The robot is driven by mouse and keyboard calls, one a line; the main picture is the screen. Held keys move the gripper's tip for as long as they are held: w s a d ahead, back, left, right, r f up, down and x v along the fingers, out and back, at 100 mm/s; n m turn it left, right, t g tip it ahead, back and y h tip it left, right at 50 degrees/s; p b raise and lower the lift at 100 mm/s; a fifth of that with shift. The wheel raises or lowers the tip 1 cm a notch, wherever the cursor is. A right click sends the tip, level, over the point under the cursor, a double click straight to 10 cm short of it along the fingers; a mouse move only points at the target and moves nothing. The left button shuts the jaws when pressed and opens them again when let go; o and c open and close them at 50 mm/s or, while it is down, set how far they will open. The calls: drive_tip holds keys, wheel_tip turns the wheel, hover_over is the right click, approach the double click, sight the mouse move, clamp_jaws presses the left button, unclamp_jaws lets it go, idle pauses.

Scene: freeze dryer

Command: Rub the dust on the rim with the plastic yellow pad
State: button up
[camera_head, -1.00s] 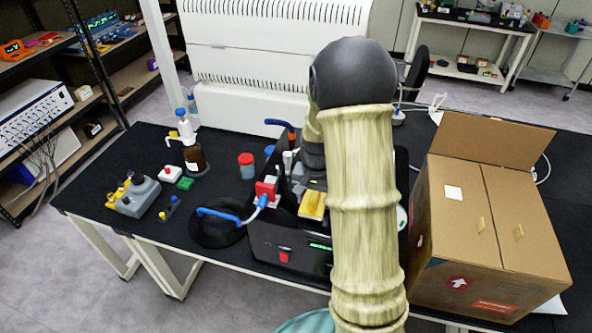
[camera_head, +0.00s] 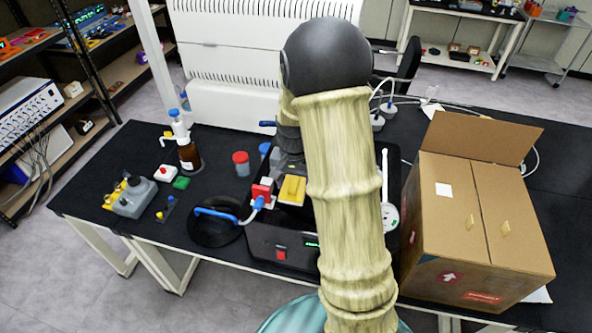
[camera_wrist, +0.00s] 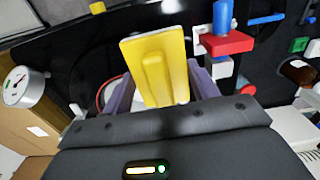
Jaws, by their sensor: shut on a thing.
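The yellow pad (camera_head: 292,190) shows in the head view over the black freeze dryer (camera_head: 268,240), just left of my arm. In the wrist view the pad (camera_wrist: 158,70) fills the middle, its ridge held between the two purple-grey fingers of my gripper (camera_wrist: 160,88). The gripper is shut on it. The gripper itself is mostly hidden behind my arm in the head view. The rim and its dust cannot be made out. A red and white valve (camera_head: 262,190) with a blue hose stands just left of the pad; it is also in the wrist view (camera_wrist: 226,42).
A round black lid (camera_head: 214,228) with a blue handle lies left of the dryer. A brown bottle (camera_head: 187,155) and a red-capped jar (camera_head: 241,163) stand behind left. A round gauge (camera_wrist: 20,88) shows in the wrist view.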

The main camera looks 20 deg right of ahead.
drive_tip(key=shift+s+d+r+p, duration=0.1)
drive_tip(key=shift+r+p, duration=0.25)
drive_tip(key=shift+r, duration=0.3)
drive_tip(key=shift+s+d+r+p, duration=0.1)
drive_tip(key=shift+r+p, duration=0.25)
drive_tip(key=shift+r, duration=0.3)
drive_tip(key=shift+w, duration=0.1)
drive_tip(key=shift+f, duration=0.1)
